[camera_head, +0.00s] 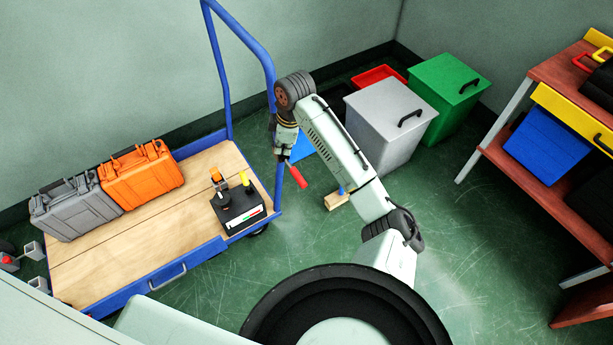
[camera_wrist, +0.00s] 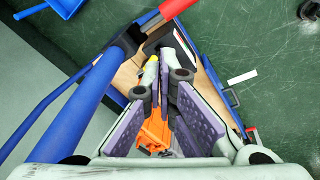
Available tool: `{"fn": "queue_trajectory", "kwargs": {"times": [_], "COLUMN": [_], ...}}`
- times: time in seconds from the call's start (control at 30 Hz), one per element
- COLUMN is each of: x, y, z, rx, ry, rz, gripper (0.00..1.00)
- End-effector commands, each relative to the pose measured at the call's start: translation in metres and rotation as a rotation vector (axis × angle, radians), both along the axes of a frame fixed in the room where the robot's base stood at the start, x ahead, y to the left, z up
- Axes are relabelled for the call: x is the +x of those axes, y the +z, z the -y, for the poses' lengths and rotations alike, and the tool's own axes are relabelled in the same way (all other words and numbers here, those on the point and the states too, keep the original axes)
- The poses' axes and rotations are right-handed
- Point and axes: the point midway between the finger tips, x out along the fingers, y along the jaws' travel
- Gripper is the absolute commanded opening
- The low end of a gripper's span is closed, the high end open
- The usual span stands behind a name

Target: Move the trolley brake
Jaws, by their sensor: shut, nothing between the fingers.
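The trolley (camera_head: 130,225) has a wooden deck with blue edging and a tall blue tube handle (camera_head: 222,75). The brake lever has a red grip (camera_head: 297,176) and sits on the right handle post, tilted downward. In the wrist view the red grip (camera_wrist: 177,7) shows at the top edge, joined to a black clamp around the blue post (camera_wrist: 55,100). My gripper (camera_head: 281,157) is beside that post, just left of the red grip and above the deck. In the wrist view my gripper (camera_wrist: 166,72) is shut and empty, with its fingertips below and apart from the grip.
Grey (camera_head: 75,205) and orange (camera_head: 142,176) cases and a black control box (camera_head: 238,207) stand on the deck. Grey (camera_head: 385,125) and green (camera_head: 447,90) bins stand behind my arm. A red bench (camera_head: 555,75) is at right.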

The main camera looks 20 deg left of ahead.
Motion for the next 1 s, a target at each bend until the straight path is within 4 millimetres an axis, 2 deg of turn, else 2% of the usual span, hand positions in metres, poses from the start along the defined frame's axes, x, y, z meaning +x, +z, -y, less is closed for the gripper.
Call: {"fn": "queue_trajectory", "kwargs": {"times": [0.03, 0.1, 0.3, 0.73, 1.0], "x": [0.0, -0.003, -0.007, -0.007, -0.008], "y": [-0.005, -0.011, -0.02, -0.022, -0.04], "z": [0.014, 0.028, 0.048, 0.049, 0.047], "rx": [-0.029, -0.062, -0.108, -0.11, -0.11], "ry": [-0.003, 0.0, 0.004, 0.004, 0.003], "rz": [-0.025, -0.056, -0.103, -0.105, -0.105], "gripper": [0.0, 0.0, 0.0, 0.0, 0.0]}}
